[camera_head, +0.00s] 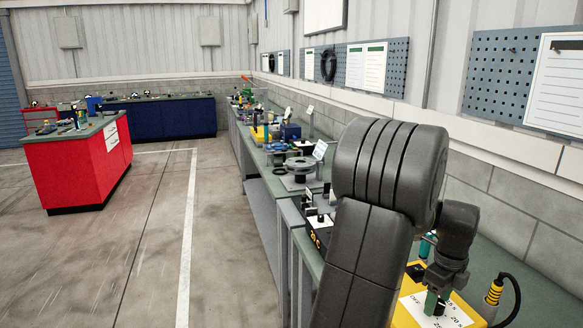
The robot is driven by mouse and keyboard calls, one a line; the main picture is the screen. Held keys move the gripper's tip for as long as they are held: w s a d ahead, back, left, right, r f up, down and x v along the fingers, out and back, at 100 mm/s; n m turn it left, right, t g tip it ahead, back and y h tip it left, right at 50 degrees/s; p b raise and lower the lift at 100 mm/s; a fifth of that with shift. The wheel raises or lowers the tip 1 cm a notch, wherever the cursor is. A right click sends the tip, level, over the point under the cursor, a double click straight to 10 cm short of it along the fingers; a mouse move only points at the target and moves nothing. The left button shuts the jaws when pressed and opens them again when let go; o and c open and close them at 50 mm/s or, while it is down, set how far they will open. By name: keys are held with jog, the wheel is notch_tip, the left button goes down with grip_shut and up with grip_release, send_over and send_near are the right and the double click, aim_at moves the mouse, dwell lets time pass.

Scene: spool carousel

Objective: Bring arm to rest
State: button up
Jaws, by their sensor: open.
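My arm, dark grey and bulky, rises in front of the camera at right of centre and bends over at the top. Its wrist hangs down on the right, over the bench (545,275). My gripper (437,302) is at the lower end, small and partly seen, open above a yellow box with a white printed label (408,312). A small green piece shows at the fingertips; I cannot tell whether it is part of the gripper or a separate thing. My upper arm hides part of the bench.
A grey spool carousel (300,170) and tools line the bench further back. A red cabinet (70,165) and blue bench (165,118) stand left. The floor (130,250) between is clear.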

notch_tip(320, 180, up, 13)
notch_tip(320, 180, down, 14)
jog(key=shift+r, duration=0.15)
jog(key=shift+r+n, duration=0.1)
jog(key=shift+n, duration=0.3)
jog(key=n, duration=0.9)
jog(key=shift+n, duration=0.3)
jog(key=n+b, duration=0.1)
jog(key=n, duration=0.9)
jog(key=shift+n, duration=0.4)
jog(key=shift+r, duration=0.1)
